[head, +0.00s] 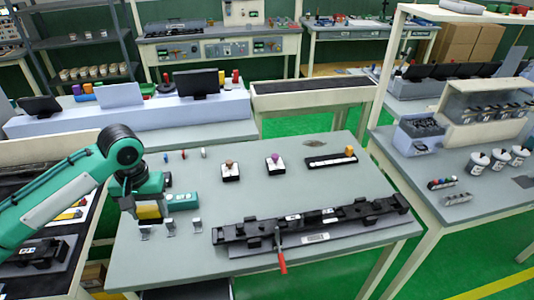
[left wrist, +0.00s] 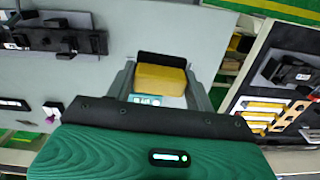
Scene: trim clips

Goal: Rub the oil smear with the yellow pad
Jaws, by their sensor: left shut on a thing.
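My left gripper (head: 149,218) is shut on the yellow pad (head: 150,211) and holds it over the left part of the grey table (head: 190,262). In the left wrist view, the yellow pad (left wrist: 160,80) sits between the two fingers of the left gripper (left wrist: 160,88), with a dark strip along its far side. A thin dark oval patch (head: 314,143), which looks like the oil smear, lies flat near the table's far edge, well to the right of the pad and apart from it. My right gripper is not in view.
A long black trim part (head: 310,222) lies across the front right, with a red-handled tool (head: 281,258) beside it. Small black trays (head: 231,172) and a black strip with an orange knob (head: 330,160) stand near the smear. Small metal clips (head: 170,227) stand near the gripper.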

